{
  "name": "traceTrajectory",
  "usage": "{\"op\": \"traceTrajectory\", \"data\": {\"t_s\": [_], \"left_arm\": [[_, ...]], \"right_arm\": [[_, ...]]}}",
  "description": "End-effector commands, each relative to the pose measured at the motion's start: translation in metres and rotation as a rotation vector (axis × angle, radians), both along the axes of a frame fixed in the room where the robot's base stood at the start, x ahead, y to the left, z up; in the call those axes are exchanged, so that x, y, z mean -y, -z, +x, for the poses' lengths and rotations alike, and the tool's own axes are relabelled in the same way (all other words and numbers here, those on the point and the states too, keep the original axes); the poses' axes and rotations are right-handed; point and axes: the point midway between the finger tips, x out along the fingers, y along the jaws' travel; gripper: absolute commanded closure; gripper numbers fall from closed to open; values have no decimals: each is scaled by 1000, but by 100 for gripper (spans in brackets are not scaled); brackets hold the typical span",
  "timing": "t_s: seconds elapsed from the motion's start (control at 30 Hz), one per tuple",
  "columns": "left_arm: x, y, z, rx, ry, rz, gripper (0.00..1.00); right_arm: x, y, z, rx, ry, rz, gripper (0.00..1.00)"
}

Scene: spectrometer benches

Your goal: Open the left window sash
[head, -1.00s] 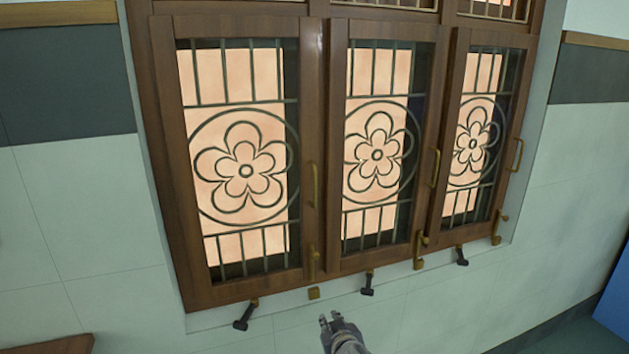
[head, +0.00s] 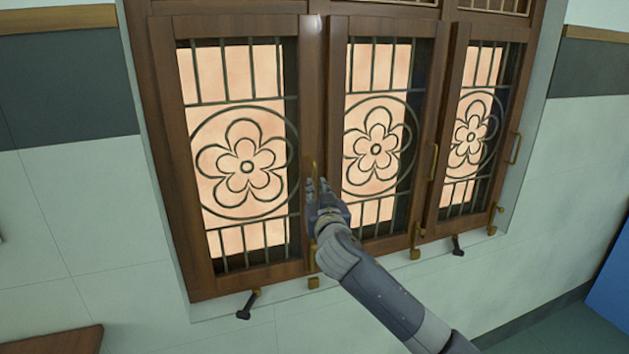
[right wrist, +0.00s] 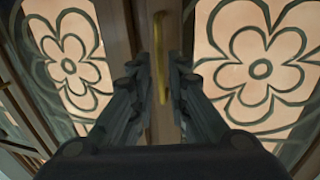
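The left window sash (head: 301,80) has a brown wooden frame with a dark flower grille. It looks shut in the window frame. Its upright brass handle (head: 314,168) is on its right stile, with the lower part hidden by my right gripper (head: 317,186). In the right wrist view the handle (right wrist: 161,62) stands between the two fingers of the right gripper (right wrist: 158,68). The fingers are apart, with a gap still visible; whether one touches the handle I cannot tell. My left gripper is in neither view.
Two similar sashes stand to the right, the middle one (head: 420,110) and the right one (head: 512,95). Brass latches (head: 415,240) and dark stays (head: 247,305) sit along the bottom. A brown wooden surface (head: 55,340) is at lower left, a blue panel (head: 612,285) at right.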

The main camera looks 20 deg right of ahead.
Motion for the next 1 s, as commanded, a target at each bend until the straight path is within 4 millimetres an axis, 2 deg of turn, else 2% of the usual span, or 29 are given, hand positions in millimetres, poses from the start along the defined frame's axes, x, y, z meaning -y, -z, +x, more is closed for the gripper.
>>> {"op": "traceTrajectory", "data": {"t_s": [0.2,0.4,0.73,0.77,0.8,0.83,1.0], "left_arm": [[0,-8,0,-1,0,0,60],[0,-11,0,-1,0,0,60],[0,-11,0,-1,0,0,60],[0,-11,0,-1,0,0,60],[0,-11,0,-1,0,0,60],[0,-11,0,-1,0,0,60],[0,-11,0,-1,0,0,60]], "right_arm": [[4,-1,28,-1,0,-1,84],[6,0,40,-1,0,0,84],[6,1,42,-1,-1,0,84],[6,1,42,-1,-1,0,87],[6,1,42,-1,-1,0,96],[6,1,42,-1,-1,0,100],[6,1,42,-1,-1,0,100]]}}
